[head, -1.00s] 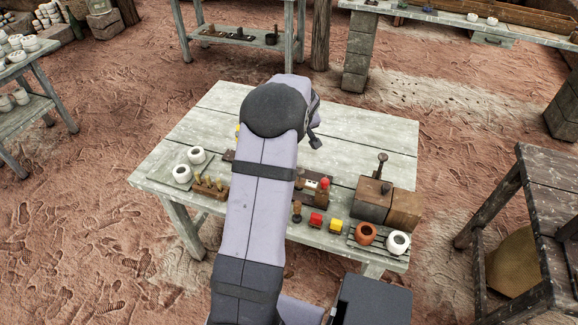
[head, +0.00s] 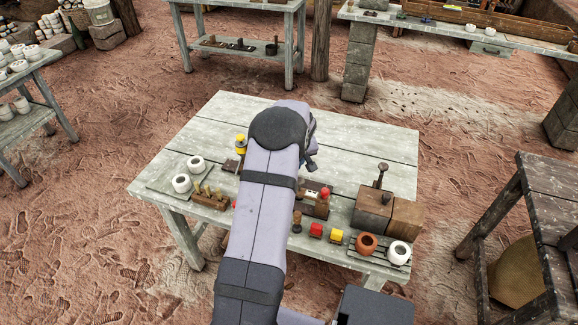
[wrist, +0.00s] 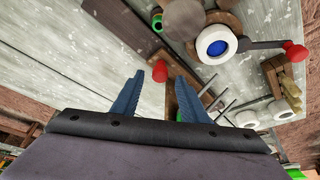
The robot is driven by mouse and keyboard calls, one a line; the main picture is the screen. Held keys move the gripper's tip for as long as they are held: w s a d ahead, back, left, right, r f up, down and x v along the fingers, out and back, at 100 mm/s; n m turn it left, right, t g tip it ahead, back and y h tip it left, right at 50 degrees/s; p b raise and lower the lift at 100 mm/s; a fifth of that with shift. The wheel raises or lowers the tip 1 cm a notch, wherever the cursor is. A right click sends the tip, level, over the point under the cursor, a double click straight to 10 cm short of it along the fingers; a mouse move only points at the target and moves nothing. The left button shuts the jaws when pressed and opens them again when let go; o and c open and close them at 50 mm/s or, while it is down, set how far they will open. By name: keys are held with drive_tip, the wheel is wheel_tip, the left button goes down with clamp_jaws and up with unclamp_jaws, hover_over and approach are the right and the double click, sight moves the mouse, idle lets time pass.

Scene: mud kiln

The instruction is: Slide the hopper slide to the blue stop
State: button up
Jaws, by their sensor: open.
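My gripper (wrist: 160,78) shows in the wrist view as two blue fingers, open and apart. A red knob (wrist: 160,71) appears between the fingertips in the picture; I cannot tell its depth or whether a finger touches it. A second red knob (wrist: 295,51) sits on a dark bar at the right. A white ring with a blue centre (wrist: 216,46) lies beyond the fingers. I cannot tell for sure which part is the hopper slide or which is the blue stop. In the head view my arm hides the gripper and the table's middle.
The table's back right is clear.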

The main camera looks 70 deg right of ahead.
drive_tip(key=shift+x, duration=0.9)
drive_tip(key=shift+c, duration=0.6)
clamp_jaws()
drive_tip(key=s+b, duration=0.4)
drive_tip(key=s, duration=0.3)
drive_tip(key=shift+s+f, duration=0.15)
drive_tip(key=shift+s, duration=0.55)
drive_tip(key=shift+o, duration=0.6)
unclamp_jaws()
drive_tip(key=shift+r, duration=0.25)
